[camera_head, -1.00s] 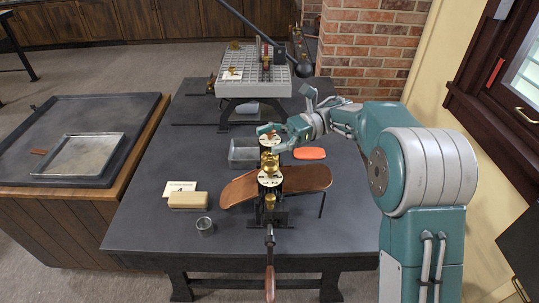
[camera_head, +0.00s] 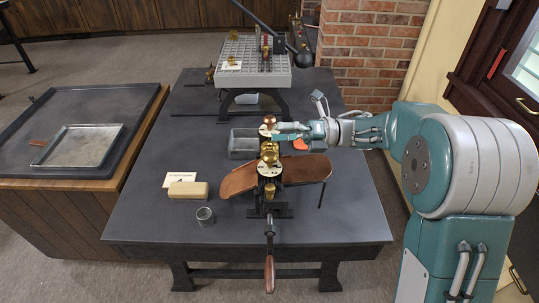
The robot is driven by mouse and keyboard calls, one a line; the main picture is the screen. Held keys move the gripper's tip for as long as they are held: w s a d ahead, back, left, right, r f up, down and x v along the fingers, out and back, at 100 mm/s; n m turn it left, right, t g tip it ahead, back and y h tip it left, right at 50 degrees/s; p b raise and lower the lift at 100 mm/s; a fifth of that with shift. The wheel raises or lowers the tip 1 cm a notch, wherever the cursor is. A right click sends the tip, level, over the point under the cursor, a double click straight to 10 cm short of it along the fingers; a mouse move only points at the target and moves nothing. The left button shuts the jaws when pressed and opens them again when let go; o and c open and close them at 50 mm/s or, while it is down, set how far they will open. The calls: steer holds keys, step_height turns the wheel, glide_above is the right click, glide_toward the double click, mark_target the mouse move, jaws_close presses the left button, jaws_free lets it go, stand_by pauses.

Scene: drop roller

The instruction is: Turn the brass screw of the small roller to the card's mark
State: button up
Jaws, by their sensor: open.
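The small roller machine stands on the dark table with brass screws and round white dials on top. Its front dial (camera_head: 269,169) has a brass knob (camera_head: 270,154) above it. A farther dial (camera_head: 267,130) has a copper-coloured knob (camera_head: 267,119) above it. My gripper (camera_head: 284,131) is open, reaching in from the right beside the farther dial; I cannot tell whether it touches the machine. The white card (camera_head: 179,179) lies on the table at the left, its writing too small to read. A tan block (camera_head: 188,190) lies at its front edge.
A small metal cup (camera_head: 205,216) stands in front of the block. A grey tray (camera_head: 242,144) sits behind the machine, and an orange item (camera_head: 300,145) is partly behind my arm. A gridded plate machine (camera_head: 252,65) stands at the back.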

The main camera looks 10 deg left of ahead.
mark_target(270, 158)
steer(key=s+d+f+m+t, duration=0.1)
steer(key=d+f+m+t, duration=0.25)
steer(key=m, duration=0.75)
steer(key=s+d+f+m+t+h, duration=0.15)
steer(key=m+t, duration=0.35)
steer(key=m, duration=0.6)
steer(key=s+d+f+m+t+y, duration=0.1)
steer(key=d+f+m+t, duration=0.3)
steer(key=m, duration=0.6)
steer(key=shift+m+t+h, duration=0.3)
steer(key=shift+t+h, duration=0.05)
steer(key=x, duration=0.8)
steer(key=r+x, duration=0.1)
steer(key=x, duration=0.3)
steer(key=shift+s+a, duration=0.1)
steer(key=shift+s, duration=0.35)
steer(key=c, duration=1.1)
